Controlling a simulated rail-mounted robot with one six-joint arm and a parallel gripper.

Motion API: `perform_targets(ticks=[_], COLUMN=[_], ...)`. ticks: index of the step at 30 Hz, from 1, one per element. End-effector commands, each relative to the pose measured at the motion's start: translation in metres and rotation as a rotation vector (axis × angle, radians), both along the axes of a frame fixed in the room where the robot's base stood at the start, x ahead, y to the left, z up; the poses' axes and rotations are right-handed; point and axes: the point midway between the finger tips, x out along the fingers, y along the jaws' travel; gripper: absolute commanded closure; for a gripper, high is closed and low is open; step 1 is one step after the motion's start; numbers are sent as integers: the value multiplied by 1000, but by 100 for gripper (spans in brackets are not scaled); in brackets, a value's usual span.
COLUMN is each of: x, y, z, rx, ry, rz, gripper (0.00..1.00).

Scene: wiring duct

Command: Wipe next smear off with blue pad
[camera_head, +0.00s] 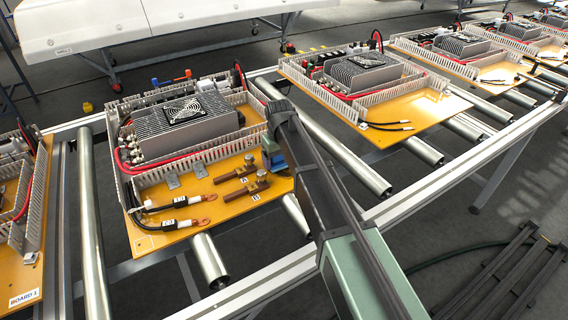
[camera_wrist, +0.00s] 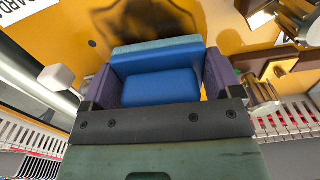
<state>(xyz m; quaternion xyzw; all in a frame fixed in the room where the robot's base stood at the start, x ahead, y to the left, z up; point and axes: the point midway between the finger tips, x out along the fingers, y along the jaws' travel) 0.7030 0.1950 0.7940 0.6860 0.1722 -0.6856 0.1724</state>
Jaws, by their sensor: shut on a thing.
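My gripper (camera_wrist: 160,76) is shut on the blue pad (camera_wrist: 158,88), which sits between its two purple fingers in the wrist view. In the head view my gripper (camera_head: 272,150) is over the right part of the yellow board (camera_head: 222,203), and a little of the blue pad (camera_head: 279,163) shows there. A dark smear (camera_wrist: 145,20) marks the yellow surface just beyond the pad's far edge in the wrist view. My gripper and arm hide this spot in the head view. I cannot tell whether the pad touches the board.
Brown terminal blocks with bolts (camera_head: 249,188) stand left of my gripper, with black cables (camera_head: 180,202) farther left. A finned grey unit (camera_head: 188,118) and slotted duct walls (camera_head: 190,163) rise behind. In the wrist view a bolted bar (camera_wrist: 272,66) is close on the right.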

Motion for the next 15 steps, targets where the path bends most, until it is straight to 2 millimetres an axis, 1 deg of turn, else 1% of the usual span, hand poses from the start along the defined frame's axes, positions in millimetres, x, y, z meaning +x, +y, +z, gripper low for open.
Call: perform_targets(ticks=[1, 8, 10, 15], x=[5, 23, 22, 6], y=[3, 14, 14, 5], z=[0, 0, 0, 0], rx=[0, 0, 0, 0], ry=[0, 0, 0, 0], rz=[0, 0, 2, 2], gripper=[45, 45, 45, 45])
